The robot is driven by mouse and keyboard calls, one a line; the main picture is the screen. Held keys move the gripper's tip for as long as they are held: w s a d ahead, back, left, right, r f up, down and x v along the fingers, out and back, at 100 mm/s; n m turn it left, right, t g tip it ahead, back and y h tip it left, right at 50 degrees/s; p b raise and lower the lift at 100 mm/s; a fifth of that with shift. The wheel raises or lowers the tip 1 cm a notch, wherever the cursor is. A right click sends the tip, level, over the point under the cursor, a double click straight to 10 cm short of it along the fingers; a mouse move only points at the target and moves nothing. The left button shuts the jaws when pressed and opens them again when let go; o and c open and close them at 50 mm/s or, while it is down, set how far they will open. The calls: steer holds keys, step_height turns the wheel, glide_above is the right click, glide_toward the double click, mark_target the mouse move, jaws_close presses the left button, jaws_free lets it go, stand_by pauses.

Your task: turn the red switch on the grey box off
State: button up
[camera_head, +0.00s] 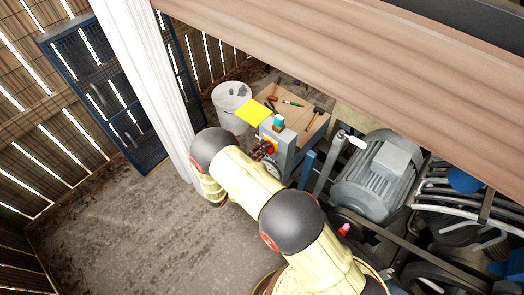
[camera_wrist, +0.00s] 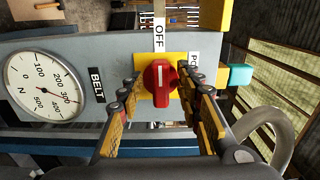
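The red switch (camera_wrist: 160,82) is a round knob on a yellow plate (camera_wrist: 146,64) on the grey box (camera_wrist: 100,52). Its white mark runs up and down in the wrist view, in line with the OFF label (camera_wrist: 159,36) above it. My gripper (camera_wrist: 160,88) is open, with one finger on each side of the knob. Narrow strips of yellow plate show between fingers and knob; I cannot tell whether they touch. In the head view the grey box (camera_head: 284,139) stands beyond my arm, and my gripper (camera_head: 264,150) is at its front.
A round gauge (camera_wrist: 43,85) and a BELT label (camera_wrist: 96,85) are left of the switch. A teal-capped part (camera_wrist: 240,75) and a curved grey pipe (camera_wrist: 275,122) are at right. A motor (camera_head: 378,178), workbench (camera_head: 305,125) and bucket (camera_head: 231,103) stand nearby. The floor at left is clear.

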steer(key=v, duration=1.2)
stand_by(0.5)
